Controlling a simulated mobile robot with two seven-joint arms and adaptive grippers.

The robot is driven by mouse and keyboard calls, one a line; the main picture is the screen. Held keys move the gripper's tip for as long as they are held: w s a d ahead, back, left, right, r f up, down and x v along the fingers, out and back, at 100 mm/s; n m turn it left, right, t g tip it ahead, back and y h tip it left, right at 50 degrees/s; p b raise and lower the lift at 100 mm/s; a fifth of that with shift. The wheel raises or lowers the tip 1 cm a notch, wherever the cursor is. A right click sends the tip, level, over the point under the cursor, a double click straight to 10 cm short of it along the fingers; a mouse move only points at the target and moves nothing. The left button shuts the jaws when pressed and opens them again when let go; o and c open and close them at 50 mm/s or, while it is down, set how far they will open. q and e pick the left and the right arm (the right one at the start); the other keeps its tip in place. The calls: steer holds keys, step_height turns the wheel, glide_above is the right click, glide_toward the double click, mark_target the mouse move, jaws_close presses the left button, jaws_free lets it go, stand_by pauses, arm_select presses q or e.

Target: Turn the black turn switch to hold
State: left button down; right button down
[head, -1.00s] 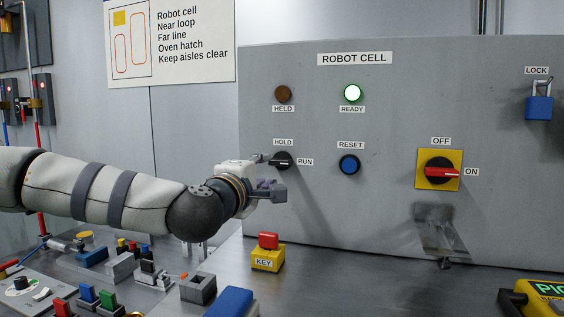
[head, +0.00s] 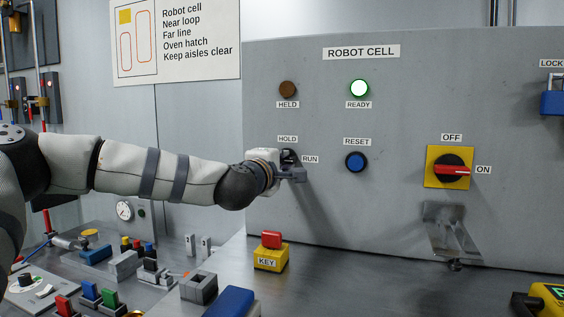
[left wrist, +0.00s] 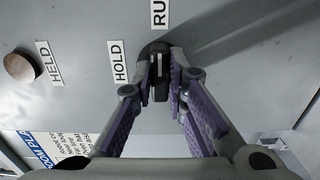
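The black turn switch (head: 288,155) sits on the grey panel between the HOLD label (head: 287,139) above and the RUN label (head: 310,159) at its right. In the left wrist view the switch handle (left wrist: 158,66) has a pale mark and points toward RUN. My left gripper (head: 292,166) is at the switch, its fingertips (left wrist: 159,72) close against both sides of the handle. The gripper hides much of the switch in the head view. My right gripper is not in view.
The READY lamp (head: 359,88) is lit white-green; the HELD lamp (head: 287,89) is dark brown. A blue RESET button (head: 356,162) and a red-yellow rotary switch (head: 451,168) lie to the right. A yellow KEY block (head: 271,255) stands on the bench below.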

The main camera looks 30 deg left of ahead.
arm_select(q)
steer(key=shift+n, duration=0.3)
steer(key=n, duration=0.4)
steer(key=shift+n, duration=0.3)
steer(key=n, duration=0.4)
steer(key=shift+n, duration=0.3)
steer(key=n+b, duration=0.1)
steer(key=n, duration=0.4)
steer(key=shift+f, duration=0.1)
steer(key=shift+n+b, duration=0.35)
steer(key=shift+n, duration=1.25)
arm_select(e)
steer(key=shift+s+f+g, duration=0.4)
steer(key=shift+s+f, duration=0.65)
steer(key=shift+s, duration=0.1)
arm_select(q)
steer(key=c, duration=1.6)
jaws_free()
